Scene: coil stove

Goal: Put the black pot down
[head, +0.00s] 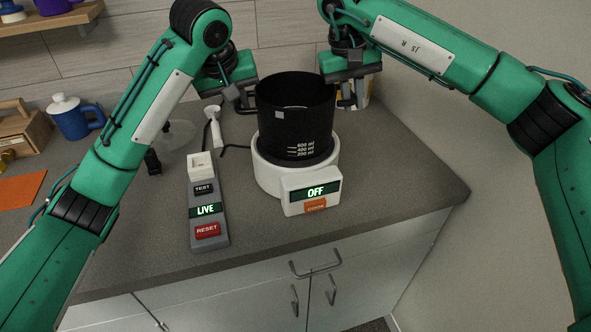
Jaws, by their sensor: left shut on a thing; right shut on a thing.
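The black pot (295,120) is in the middle of the head view, upright, with white volume marks on its front. It sits on or just above the round white coil stove (268,178); I cannot tell whether its base touches. The stove's display reads OFF above an orange button. My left gripper (243,101) is shut on the pot's left handle. My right gripper (347,97) is shut on the pot's right handle. The coil surface is hidden under the pot.
A grey outlet box (208,217) with TEST, LIVE and RESET stands left of the stove. A white plug (213,125) with a black cord lies behind it. A blue mug (77,120), a wooden box (22,133) and an orange sheet (20,190) are at left.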

